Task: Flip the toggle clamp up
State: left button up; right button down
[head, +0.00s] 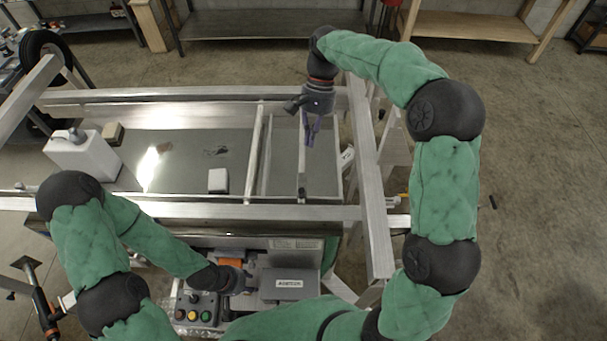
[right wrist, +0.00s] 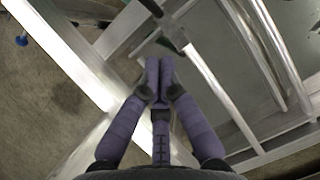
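My right gripper (head: 311,138) hangs over the right part of the trailer frame, beside a thin metal bar (head: 302,175). In the right wrist view its purple fingers (right wrist: 159,68) are together with nothing seen between them. A dark rod with a black grip (right wrist: 151,8) meets the bar's end ahead of the fingertips, apart from them; it may be the toggle clamp's handle, but I cannot tell for sure. In the head view a small dark fitting (head: 300,198) sits at the bar's near end. My left gripper (head: 240,281) is low near the control box, its fingers unclear.
The aluminium trailer frame (head: 375,215) has rails on several sides. A white container (head: 82,160) and a small white block (head: 218,181) lie inside. A control box with coloured buttons (head: 195,309) is at the front. Open floor (head: 540,190) lies to the right.

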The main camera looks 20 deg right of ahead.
pick_arm(q)
jog(key=shift+r+p, duration=0.85)
pick_arm(e)
jog(key=shift+s+a+f, duration=0.6)
jog(key=shift+s+f, duration=0.4)
jog(key=shift+f, duration=0.4)
jog(key=shift+s+a+f, duration=0.6)
jog(key=shift+s+f, duration=0.35)
jog(key=shift+f, duration=0.45)
jog(key=shift+s+a+f, duration=0.6)
jog(key=shift+s+f, duration=0.4)
jog(key=shift+f, duration=0.4)
